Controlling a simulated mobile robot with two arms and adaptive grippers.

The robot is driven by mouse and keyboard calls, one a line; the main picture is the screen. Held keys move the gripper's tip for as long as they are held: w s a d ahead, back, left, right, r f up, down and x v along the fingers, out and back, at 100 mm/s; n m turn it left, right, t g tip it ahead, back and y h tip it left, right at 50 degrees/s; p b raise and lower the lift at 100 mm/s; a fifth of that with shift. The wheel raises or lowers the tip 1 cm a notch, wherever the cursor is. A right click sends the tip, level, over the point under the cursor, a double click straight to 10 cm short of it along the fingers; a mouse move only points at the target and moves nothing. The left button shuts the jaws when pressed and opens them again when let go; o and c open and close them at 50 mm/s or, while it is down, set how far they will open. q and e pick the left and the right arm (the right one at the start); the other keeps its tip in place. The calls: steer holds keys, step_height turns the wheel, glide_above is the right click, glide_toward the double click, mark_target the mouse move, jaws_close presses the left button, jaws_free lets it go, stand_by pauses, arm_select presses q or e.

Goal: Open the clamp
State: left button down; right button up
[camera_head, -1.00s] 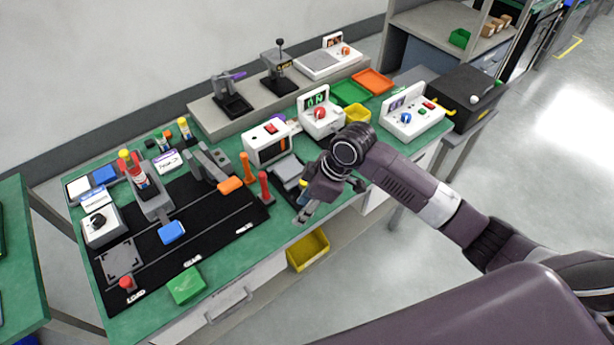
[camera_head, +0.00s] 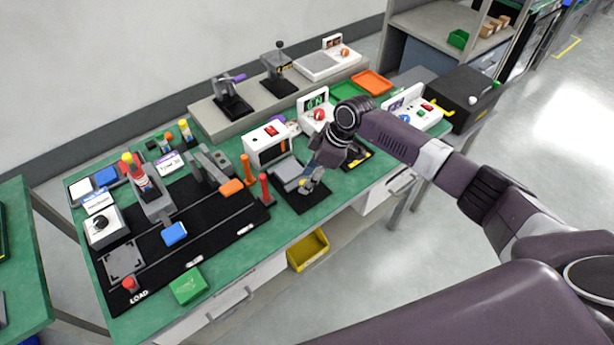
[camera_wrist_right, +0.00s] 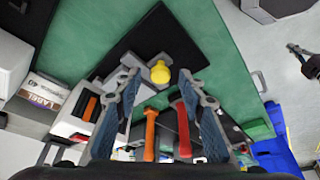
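A grey fixture (camera_head: 287,172) sits on a black plate (camera_head: 306,203) near the table's front edge. A yellow knob (camera_head: 302,183) is at its right side; I take this for the clamp, though its lever is partly hidden by my gripper. My right gripper (camera_head: 312,183) is just over the plate, beside the knob. In the right wrist view, my right gripper (camera_wrist_right: 158,82) is open, with the yellow knob (camera_wrist_right: 160,72) between its fingertips in the picture. I cannot tell whether it touches. My left gripper is out of view.
An orange post (camera_head: 246,168) and a red post (camera_head: 265,190) stand just left of the plate. A white box with a red button (camera_head: 270,146) is behind. A black mat with fixtures (camera_head: 220,228) fills the left side. A yellow bin (camera_head: 308,250) is below the front edge.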

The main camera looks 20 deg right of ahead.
steer(key=shift+a+f, duration=0.15)
steer(key=shift+f, duration=0.2)
jaws_close()
